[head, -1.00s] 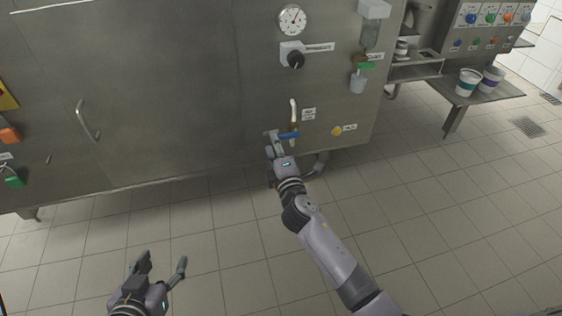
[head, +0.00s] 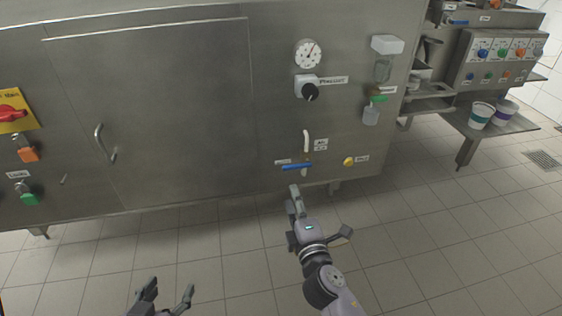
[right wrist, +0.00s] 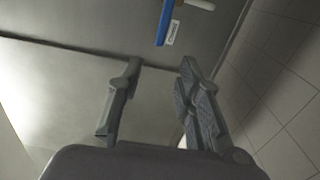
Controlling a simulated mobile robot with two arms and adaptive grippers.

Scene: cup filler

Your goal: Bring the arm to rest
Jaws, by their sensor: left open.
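My right gripper (head: 296,197) is in front of the steel machine's lower edge, just below the blue valve handle (head: 297,167). The blue handle lies about level and also shows in the right wrist view (right wrist: 165,22), ahead of the fingers. In the right wrist view the two fingers (right wrist: 160,75) stand apart with nothing between them. My left gripper (head: 170,288) is low in the head view, over the tiled floor, with its fingers spread and empty. Its arm is mostly out of view.
The steel machine (head: 180,130) spans the scene, with a gauge (head: 308,54), a black knob (head: 310,91) and a yellow knob (head: 348,161). At the right, cups (head: 481,116) stand on a shelf (head: 455,122). The tiled floor (head: 430,230) is open.

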